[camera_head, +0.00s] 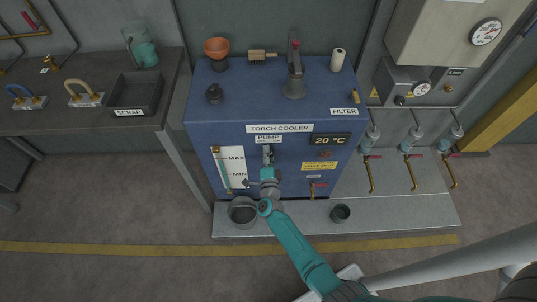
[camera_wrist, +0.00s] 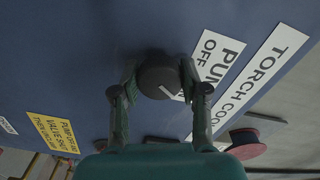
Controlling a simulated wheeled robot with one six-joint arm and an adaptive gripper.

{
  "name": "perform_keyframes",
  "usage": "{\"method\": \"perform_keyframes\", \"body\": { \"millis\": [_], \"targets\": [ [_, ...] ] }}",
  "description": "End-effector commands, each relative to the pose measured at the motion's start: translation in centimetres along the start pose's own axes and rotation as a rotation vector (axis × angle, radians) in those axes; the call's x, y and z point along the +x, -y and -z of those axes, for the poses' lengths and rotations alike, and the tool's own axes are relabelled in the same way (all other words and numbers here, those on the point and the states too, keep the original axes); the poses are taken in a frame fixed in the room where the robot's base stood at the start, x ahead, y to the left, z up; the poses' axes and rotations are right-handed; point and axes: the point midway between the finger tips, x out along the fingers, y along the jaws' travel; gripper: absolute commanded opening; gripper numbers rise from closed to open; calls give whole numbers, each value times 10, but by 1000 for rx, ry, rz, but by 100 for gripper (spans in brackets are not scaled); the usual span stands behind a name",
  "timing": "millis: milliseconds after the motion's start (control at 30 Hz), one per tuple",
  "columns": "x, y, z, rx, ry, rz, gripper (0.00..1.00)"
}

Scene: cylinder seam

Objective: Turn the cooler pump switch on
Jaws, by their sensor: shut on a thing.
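The blue torch cooler cabinet (camera_head: 210,118) stands in the middle of the head view. Its front carries a PUMP label (camera_head: 268,139). My gripper (camera_head: 268,160) reaches the cabinet front just below that label and covers the switch in the head view. In the wrist view, my gripper (camera_wrist: 160,68) has its two fingers on either side of a dark round knob, the pump switch (camera_wrist: 160,80), and is shut on it. The PUMP label beside it (camera_wrist: 222,60) shows the word OFF; the rest is partly hidden behind the knob and a finger.
A MAX/MIN level gauge (camera_head: 232,167) is left of my gripper, and a 20 °C display (camera_head: 329,139) is to the right. A yellow notice (camera_head: 318,166) is at right.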

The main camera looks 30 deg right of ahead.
Motion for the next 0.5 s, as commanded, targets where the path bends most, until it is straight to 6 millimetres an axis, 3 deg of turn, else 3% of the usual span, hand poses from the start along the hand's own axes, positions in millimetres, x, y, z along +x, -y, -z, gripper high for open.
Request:
{"method": "perform_keyframes", "body": {
  "millis": [500],
  "targets": [
    [0, -1, 1, 51, -1, -1, 9]
  ]
}}
